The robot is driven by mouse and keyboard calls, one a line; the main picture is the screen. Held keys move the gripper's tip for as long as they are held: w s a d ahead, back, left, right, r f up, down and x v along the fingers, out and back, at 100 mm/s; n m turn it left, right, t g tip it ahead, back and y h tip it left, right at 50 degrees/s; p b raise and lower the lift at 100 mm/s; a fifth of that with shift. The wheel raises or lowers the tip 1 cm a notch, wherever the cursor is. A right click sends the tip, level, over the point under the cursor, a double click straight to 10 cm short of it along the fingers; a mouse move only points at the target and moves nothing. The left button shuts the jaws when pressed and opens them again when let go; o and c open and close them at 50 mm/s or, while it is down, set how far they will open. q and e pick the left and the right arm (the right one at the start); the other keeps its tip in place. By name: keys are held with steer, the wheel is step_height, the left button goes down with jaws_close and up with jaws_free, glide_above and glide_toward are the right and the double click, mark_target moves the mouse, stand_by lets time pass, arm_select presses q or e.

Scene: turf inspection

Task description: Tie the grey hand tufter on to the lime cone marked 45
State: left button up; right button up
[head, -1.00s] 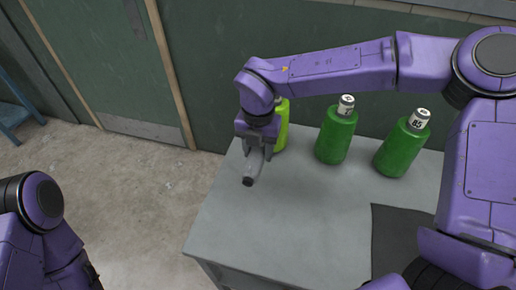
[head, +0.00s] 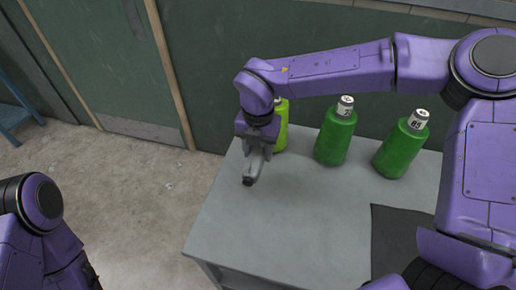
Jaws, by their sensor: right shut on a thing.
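The grey hand tufter (head: 252,170) is held in my right gripper (head: 256,146) over the far left part of the table. Its dark end points down toward the front. The gripper is shut on it. The lime cone (head: 282,128) stands right behind and beside the gripper, partly hidden by my right arm; its marking cannot be seen. I cannot tell whether the tufter touches the cone. My left arm shows at the lower left, but its gripper is out of view.
Two green cones stand to the right on the grey table (head: 270,230): one in the middle (head: 335,138) and one further right (head: 399,150) with a label that seems to read 85. A dark mat (head: 395,235) lies at the front right. The table's middle is clear.

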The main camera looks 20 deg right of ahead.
mark_target(249, 174)
steer(key=shift+s+a+b, duration=0.45)
steer(key=shift+s+a, duration=0.1)
steer(key=shift+s, duration=0.2)
steer(key=shift+s+a+b, duration=0.3)
steer(key=shift+s+a, duration=0.25)
steer(key=shift+s, duration=0.3)
steer(key=shift+s+a+b, duration=0.35)
steer(key=shift+s+a, duration=0.25)
steer(key=shift+s, duration=0.25)
steer(key=shift+s+a+b, duration=0.3)
steer(key=shift+s+a, duration=0.25)
steer(key=shift+s, duration=0.3)
